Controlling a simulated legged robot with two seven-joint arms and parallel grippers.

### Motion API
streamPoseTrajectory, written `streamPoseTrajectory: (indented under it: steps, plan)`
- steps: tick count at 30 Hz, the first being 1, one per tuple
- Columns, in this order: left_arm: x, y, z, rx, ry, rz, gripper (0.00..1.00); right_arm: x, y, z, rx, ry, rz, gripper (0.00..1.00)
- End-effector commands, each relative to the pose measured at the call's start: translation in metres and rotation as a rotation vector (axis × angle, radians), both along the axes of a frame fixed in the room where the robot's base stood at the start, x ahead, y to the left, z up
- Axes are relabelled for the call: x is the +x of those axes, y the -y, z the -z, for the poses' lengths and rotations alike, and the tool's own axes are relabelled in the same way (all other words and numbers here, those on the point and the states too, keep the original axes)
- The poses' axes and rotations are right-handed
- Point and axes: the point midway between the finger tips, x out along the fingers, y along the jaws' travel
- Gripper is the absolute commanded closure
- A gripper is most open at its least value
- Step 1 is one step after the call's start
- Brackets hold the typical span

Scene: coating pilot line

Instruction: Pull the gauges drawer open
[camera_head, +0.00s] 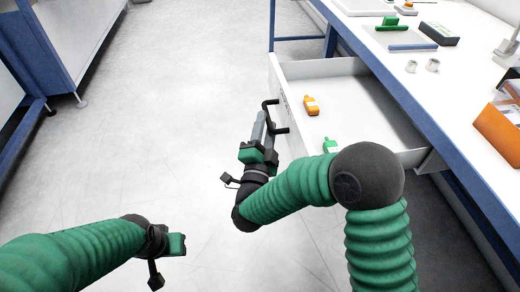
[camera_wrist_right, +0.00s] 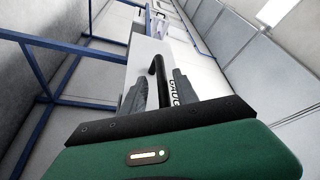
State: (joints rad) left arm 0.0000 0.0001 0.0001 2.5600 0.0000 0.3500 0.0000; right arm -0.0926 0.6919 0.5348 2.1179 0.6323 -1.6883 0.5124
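The drawer (camera_head: 365,100) under the workbench stands pulled well out, its inside in view. An orange bottle (camera_head: 311,105) and a green bottle (camera_head: 329,146) are in it. Its black handle (camera_head: 281,130) is on the front face. In the right wrist view the handle (camera_wrist_right: 157,68) lies between the two grey fingers of my right gripper (camera_wrist_right: 160,92), which look closed around it. A partly hidden label (camera_wrist_right: 175,92) on the drawer front reads like "GAUG". My right gripper (camera_head: 265,130) is at the drawer front in the head view. My left gripper (camera_head: 177,244) is low at left, away from the drawer; its fingers are not clear.
The workbench (camera_head: 450,95) with blue edge holds a grey tray (camera_head: 398,38), a dark box (camera_head: 440,34), small white cups (camera_head: 432,65) and an orange bin (camera_head: 502,130). A blue-framed unit (camera_head: 75,40) stands at far left. The floor (camera_head: 170,110) between is clear.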

Motion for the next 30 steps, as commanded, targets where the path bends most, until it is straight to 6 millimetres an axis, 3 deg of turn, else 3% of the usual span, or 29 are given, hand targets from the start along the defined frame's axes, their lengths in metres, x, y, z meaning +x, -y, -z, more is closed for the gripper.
streamPoseTrajectory:
  steps: [8, 13, 19, 30]
  plan:
    - [0.0, 0.0, -0.019, 0.0, 0.0, 0.0, 0.64, -0.078, -0.023, 0.016, -0.003, -0.006, -0.006, 0.64]
    - [0.0, 0.0, -0.013, 0.0, 0.0, 0.0, 0.64, -0.115, -0.034, 0.028, -0.003, -0.001, -0.007, 0.64]
    - [0.0, 0.0, -0.009, 0.0, 0.0, 0.0, 0.64, -0.131, -0.037, 0.031, -0.002, -0.002, -0.001, 0.64]
    - [0.0, 0.0, -0.01, 0.0, 0.0, 0.0, 0.64, -0.131, -0.036, 0.03, 0.0, -0.003, 0.0, 0.64]
